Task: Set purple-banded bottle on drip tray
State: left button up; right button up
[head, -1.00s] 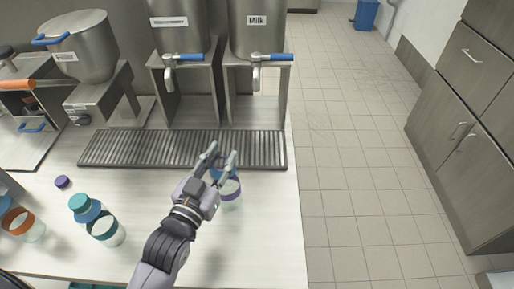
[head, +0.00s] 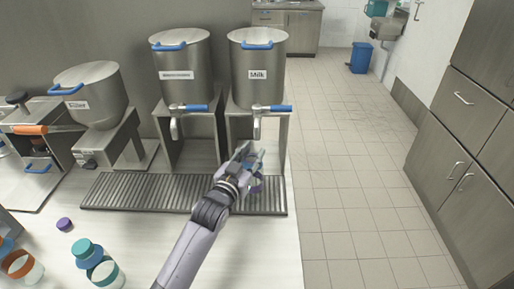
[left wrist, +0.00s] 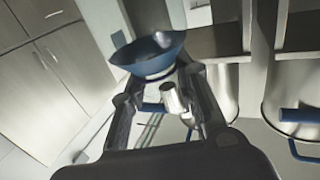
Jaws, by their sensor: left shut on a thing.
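The purple-banded bottle (head: 256,188) is mostly hidden behind my left gripper (head: 252,160) in the head view; only small purple and blue bits show. My left gripper is shut on it, over the right end of the drip tray (head: 140,194), in front of the Milk dispenser's tap. Whether the bottle's base touches the tray is hidden. In the left wrist view, the bottle's blue flared collar (left wrist: 148,52) shows at the fingertips of the left gripper (left wrist: 165,75). My right gripper is not in view.
The Milk dispenser (head: 258,75), a second dispenser (head: 180,75) and a filler machine (head: 88,97) stand behind the tray. A purple cap (head: 64,224), a teal-banded bottle (head: 105,272) and an orange-banded bottle (head: 22,266) are on the counter at left. The counter's right edge is near the tray.

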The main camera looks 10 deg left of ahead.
pick_arm(q)
jog(key=w, duration=0.1)
jog(key=w+f+p, duration=0.1)
jog(key=w, duration=0.1)
jog(key=shift+w+d+f, duration=0.25)
jog(key=shift+d, duration=0.1)
jog(key=shift+f, duration=0.2)
jog(key=o, duration=1.1)
jog(key=shift+c, duration=0.2)
